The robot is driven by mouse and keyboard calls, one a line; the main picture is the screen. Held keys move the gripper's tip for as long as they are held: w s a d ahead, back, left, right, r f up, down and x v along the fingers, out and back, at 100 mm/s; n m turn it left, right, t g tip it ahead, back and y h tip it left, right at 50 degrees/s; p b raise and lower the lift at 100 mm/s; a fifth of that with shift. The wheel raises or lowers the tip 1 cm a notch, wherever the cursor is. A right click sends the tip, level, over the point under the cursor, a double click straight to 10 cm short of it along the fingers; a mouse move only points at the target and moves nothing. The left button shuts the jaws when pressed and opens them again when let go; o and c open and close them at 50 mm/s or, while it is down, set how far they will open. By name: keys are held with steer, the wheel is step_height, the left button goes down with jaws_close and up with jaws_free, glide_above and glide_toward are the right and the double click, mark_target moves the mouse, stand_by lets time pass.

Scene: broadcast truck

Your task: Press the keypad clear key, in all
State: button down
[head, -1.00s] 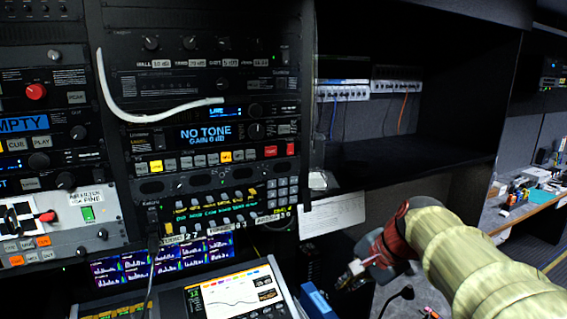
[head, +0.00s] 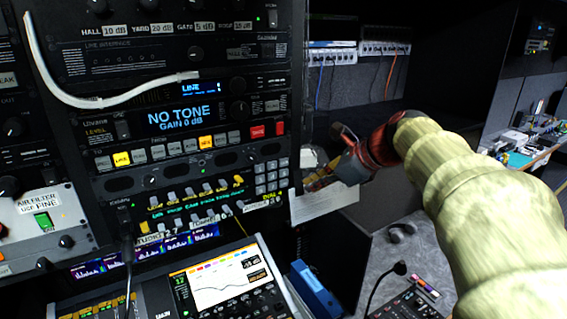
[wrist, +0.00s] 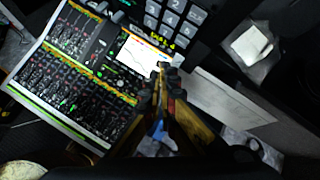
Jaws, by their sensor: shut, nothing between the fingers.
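The keypad (head: 271,177) is a small block of pale grey keys at the right end of a black rack panel in the head view. In the wrist view the keypad (wrist: 175,16) shows large at the top edge, partly cut off. My gripper (head: 308,184) is just right of the keypad in the head view. In the wrist view my gripper (wrist: 163,70) is shut and empty, its tips appearing below the keypad and apart from it.
A mixing console with a lit screen (head: 222,276) stands below the rack. A white paper sheet (head: 325,204) hangs behind my gripper. A white cable (head: 110,101) drapes across the upper panels. A blue box (head: 316,288) and a gooseneck microphone (head: 399,268) are lower right.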

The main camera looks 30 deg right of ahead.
mark_target(284, 162)
steer(key=shift+s+r, duration=0.1)
steer(key=shift+s, duration=0.1)
steer(key=shift+w+a+p, duration=0.2)
steer(key=shift+w+p, duration=1.05)
steer(key=shift+w, duration=3.2)
steer(key=shift+w+p, duration=0.4)
steer(key=shift+w, duration=0.05)
